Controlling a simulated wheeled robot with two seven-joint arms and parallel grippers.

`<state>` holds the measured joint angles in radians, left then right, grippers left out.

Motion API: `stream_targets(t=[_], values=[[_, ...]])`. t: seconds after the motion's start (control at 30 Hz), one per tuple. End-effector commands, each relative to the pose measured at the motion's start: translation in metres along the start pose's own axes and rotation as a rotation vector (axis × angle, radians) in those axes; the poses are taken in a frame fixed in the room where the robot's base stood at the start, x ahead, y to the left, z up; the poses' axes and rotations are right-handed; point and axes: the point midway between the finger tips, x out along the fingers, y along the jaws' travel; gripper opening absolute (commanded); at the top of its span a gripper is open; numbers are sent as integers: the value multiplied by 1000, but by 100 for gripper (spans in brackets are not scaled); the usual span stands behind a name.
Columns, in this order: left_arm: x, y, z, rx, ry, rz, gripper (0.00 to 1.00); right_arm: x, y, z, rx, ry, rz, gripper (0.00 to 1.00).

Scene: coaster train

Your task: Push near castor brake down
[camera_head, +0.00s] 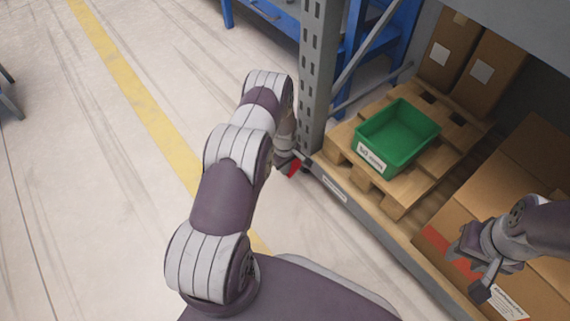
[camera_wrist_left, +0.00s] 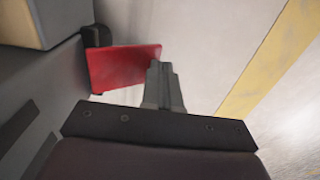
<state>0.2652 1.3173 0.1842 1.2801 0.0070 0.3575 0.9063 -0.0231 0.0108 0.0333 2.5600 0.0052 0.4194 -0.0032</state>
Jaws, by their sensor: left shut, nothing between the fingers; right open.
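The near castor brake is a red pedal (camera_head: 293,169) low beside the rack's post, close to the floor. It also shows as a flat red plate (camera_wrist_left: 122,68) on a dark mount in the left wrist view. My left gripper (camera_head: 284,158) is shut and empty beside the pedal. In the wrist view its fingertips (camera_wrist_left: 162,68) overlap the plate's right end; I cannot tell whether they touch it. The castor wheel is not clearly visible. My right gripper (camera_head: 470,270) is open and empty, over a cardboard box at the right.
The grey rack post (camera_head: 318,75) stands right behind my left gripper. On the lower shelf, a green bin (camera_head: 398,135) sits on a wooden pallet (camera_head: 400,199). A cardboard box (camera_head: 530,170) lies at right.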

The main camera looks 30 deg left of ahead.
Motion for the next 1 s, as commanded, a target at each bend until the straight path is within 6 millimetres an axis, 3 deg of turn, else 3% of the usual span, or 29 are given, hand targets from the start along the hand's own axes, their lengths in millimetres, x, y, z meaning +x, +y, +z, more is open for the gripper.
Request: stream_targets(t=[0.77, 0.87, 1.0], values=[[6, 0, 0, 0, 0, 0, 0, 0, 0, 0, 0, 0, 0, 43], [-6, -2, -1, 0, 0, 0, 0, -10, 0, -1, 0, 0, 0, 43], [-42, -10, -5, 3, 1, 1, 0, -45, 0, -5, 0, 0, 0, 43]])
